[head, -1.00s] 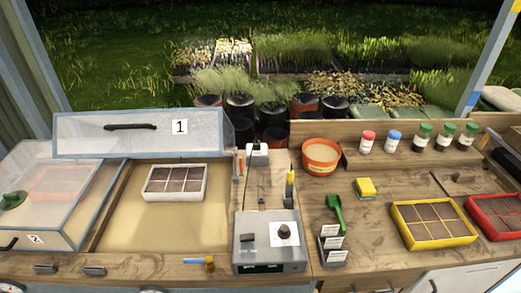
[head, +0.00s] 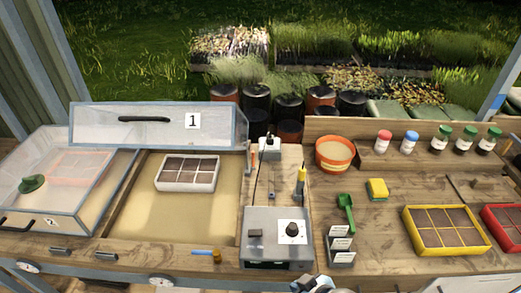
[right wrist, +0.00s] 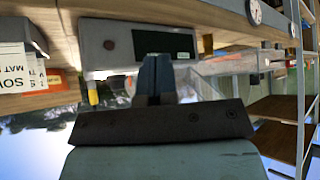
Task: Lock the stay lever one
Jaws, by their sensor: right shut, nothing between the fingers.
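Lid one (head: 160,128), a clear panel in a pale frame marked 1, stands raised behind its sand bed. A small blue lever (head: 202,252) with a brass-coloured pivot (head: 217,256) lies along the front edge of the bench, left of the grey control box; it looks like stay lever one. Whether it is locked I cannot tell. My right gripper (head: 318,286) shows only partly at the bottom edge of the head view, right of the lever and apart from it. In the right wrist view its fingers (right wrist: 156,75) are shut and empty, with the control box beyond. My left gripper is out of view.
The grey control box (head: 277,225) with a knob stands between lever and label holder (head: 341,245). Lid two (head: 65,180) is closed at the left. A white seed tray (head: 187,187) sits in bed one. Yellow (head: 447,252) and red trays (head: 503,246) are at the right.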

